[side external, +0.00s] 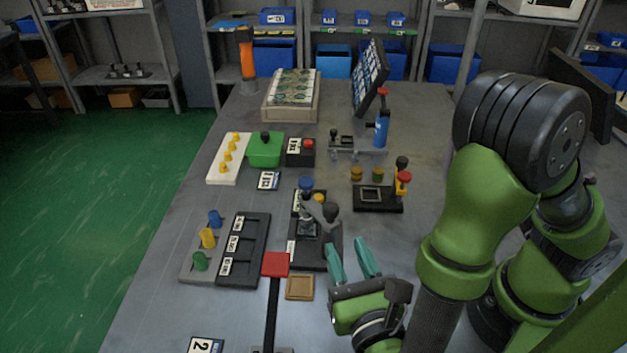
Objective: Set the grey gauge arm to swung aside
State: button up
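A grey arm (316,208), which looks like the gauge arm, sits on a dark valve block (305,256) near the middle of the bench. It slants over the block, with a dark round knob (331,211) at its right end. A blue knob (306,183) and a small yellow part stand at the block's back end. My gripper (346,244) has two teal fingers spread apart with nothing visible between them. It is in front and to the right of the block, with its left finger close to the block's right side in the picture. Whether they touch is unclear.
A red-topped black lever (275,264) and a tan square tray (300,287) lie in front of the block. A dark fixture with red and yellow knobs (377,198) stands behind right. A slotted tray (243,250) is at left.

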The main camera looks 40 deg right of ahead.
aim_at(328, 205)
jog(key=x, duration=1.2)
jog(key=shift+w+d, duration=0.1)
grip_shut()
